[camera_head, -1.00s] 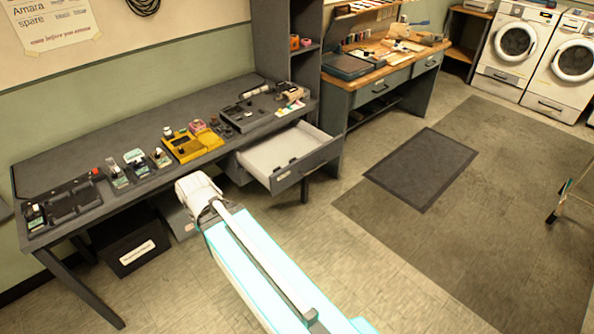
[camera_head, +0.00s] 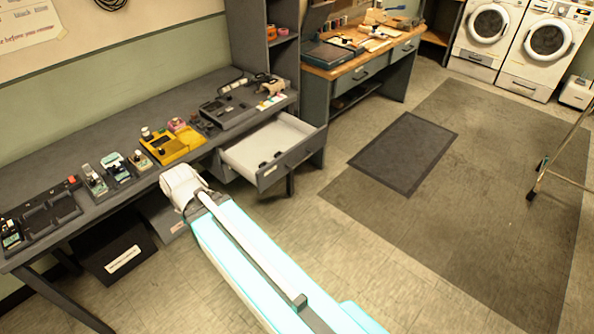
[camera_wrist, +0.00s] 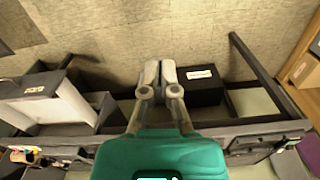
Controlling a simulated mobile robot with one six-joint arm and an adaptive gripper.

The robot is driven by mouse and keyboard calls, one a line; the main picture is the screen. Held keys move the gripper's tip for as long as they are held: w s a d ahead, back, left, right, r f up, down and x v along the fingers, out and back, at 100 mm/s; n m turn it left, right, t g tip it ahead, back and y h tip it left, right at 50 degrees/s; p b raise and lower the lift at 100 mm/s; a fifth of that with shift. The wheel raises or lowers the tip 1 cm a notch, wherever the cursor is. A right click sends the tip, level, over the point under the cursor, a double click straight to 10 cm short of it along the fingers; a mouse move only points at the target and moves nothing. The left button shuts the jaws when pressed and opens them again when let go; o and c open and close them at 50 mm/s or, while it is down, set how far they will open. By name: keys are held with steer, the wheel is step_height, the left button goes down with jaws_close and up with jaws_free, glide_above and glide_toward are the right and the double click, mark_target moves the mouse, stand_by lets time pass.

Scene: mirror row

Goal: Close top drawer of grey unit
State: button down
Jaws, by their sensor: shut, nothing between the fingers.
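The grey unit (camera_head: 60,150) is a long grey desk along the wall. Its drawer (camera_head: 262,150) stands pulled out under the right part of the top. Its inside is pale, its front (camera_head: 293,162) is grey with a dark handle and a small label. The open drawer also shows at the left of the wrist view (camera_wrist: 38,86). In the head view my arm's white end is left of the drawer, and the fingers are hidden.
A yellow device (camera_head: 172,144) and several small items stand on the desk top. A black labelled box (camera_head: 112,252) is on the floor beneath. A wood-topped bench (camera_head: 345,66) stands to the right. A dark mat (camera_head: 403,152) lies on open floor before the drawer's right side.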

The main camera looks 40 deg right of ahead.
steer(key=w+d+f+m+t+y+b, duration=0.25)
steer(key=w+d+f+m+b, duration=0.2)
steer(key=d+f+b, duration=0.45)
steer(key=m+t+h+b, duration=0.1)
steer(key=m+t+b, duration=1.2)
steer(key=b, duration=1.1)
glide_toward(295, 167)
steer(key=a+v, duration=0.1)
steer(key=v, duration=0.5)
steer(key=shift+s+d+f+n, duration=0.1)
steer(key=shift+s+d+n, duration=0.1)
steer(key=shift+d+n, duration=0.1)
steer(key=shift+w, duration=0.1)
steer(key=b+x, duration=0.2)
steer(key=x, duration=1.1)
steer(key=shift+w, duration=0.4)
steer(key=shift+d+h, duration=0.15)
steer(key=shift+h, duration=0.1)
